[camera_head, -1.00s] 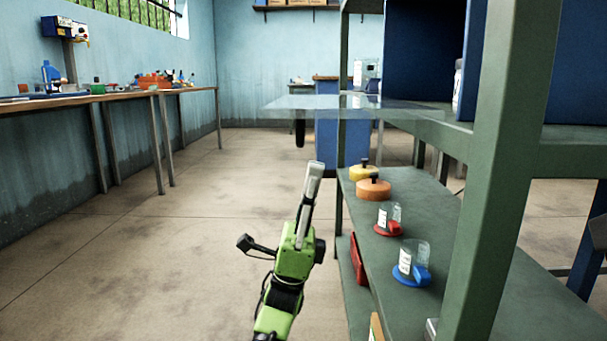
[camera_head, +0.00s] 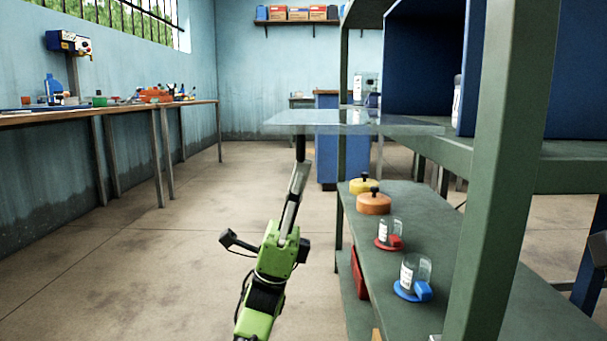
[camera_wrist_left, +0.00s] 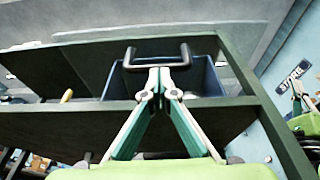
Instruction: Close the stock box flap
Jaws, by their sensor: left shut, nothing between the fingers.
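The stock box (camera_head: 427,75) is blue and sits on the upper shelf of the green rack at the right. Its clear flap (camera_head: 350,123) stands open, sticking out level to the left from the box front. A black handle (camera_head: 300,147) hangs below the flap's outer edge; in the left wrist view the U-shaped handle (camera_wrist_left: 130,62) lies in front of the blue box (camera_wrist_left: 205,75). My left gripper (camera_head: 302,166) is shut and empty, with its fingertips (camera_wrist_left: 160,76) just below the handle. I cannot tell whether they touch it.
The lower shelf (camera_head: 440,260) holds yellow (camera_head: 363,186) and orange (camera_head: 373,203) lidded items and two glass jars (camera_head: 389,234) (camera_head: 416,270). The rack post (camera_head: 500,170) stands close at the right. A workbench (camera_head: 110,108) runs along the left wall. The floor left of my arm is clear.

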